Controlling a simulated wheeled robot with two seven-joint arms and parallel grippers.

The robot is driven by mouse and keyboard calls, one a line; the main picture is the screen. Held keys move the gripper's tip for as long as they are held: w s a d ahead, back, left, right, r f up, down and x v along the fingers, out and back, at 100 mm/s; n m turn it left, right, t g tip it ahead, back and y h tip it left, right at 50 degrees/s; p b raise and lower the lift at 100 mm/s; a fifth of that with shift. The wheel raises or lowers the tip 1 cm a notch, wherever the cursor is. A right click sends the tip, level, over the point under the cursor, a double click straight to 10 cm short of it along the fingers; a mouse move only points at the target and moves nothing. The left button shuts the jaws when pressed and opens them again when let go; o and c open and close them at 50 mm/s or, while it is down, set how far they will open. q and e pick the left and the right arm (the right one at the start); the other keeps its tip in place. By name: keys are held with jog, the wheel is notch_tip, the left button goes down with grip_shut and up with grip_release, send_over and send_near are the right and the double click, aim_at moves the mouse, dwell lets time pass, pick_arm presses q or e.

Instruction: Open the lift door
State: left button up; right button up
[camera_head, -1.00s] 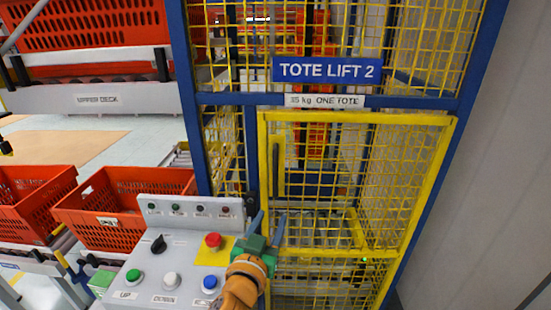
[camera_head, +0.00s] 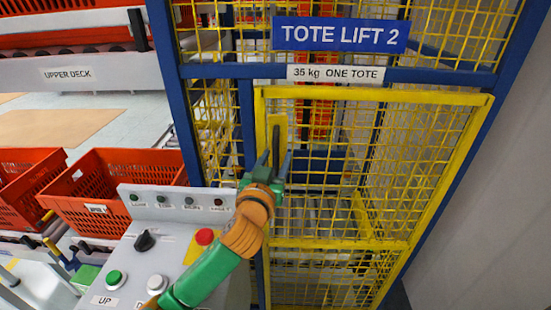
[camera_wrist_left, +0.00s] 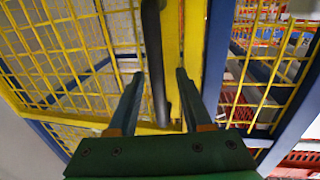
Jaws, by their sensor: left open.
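The lift door (camera_head: 374,95) is a yellow mesh panel in a blue frame, and it looks shut. Its handle is a dark upright bar (camera_head: 276,142) on a yellow plate at the door's left edge. My left gripper (camera_head: 275,160) is open at the handle's lower part. In the left wrist view the dark handle (camera_wrist_left: 156,60) runs between the two spread fingers (camera_wrist_left: 159,73), which are not closed on it. I cannot tell how deep it sits between them. My right gripper is not in view.
A grey control panel (camera_head: 180,240) with a red stop button (camera_head: 204,237) stands left of the door, under my left arm. Orange totes (camera_head: 110,190) stand further left. A blue TOTE LIFT 2 sign (camera_head: 340,34) hangs above the door. A plain grey wall (camera_head: 480,200) is at the right.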

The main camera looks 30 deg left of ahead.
pick_arm(q)
jog(key=shift+s+d+r, duration=0.15)
jog(key=shift+s, duration=0.1)
grip_shut()
dwell(1.2)
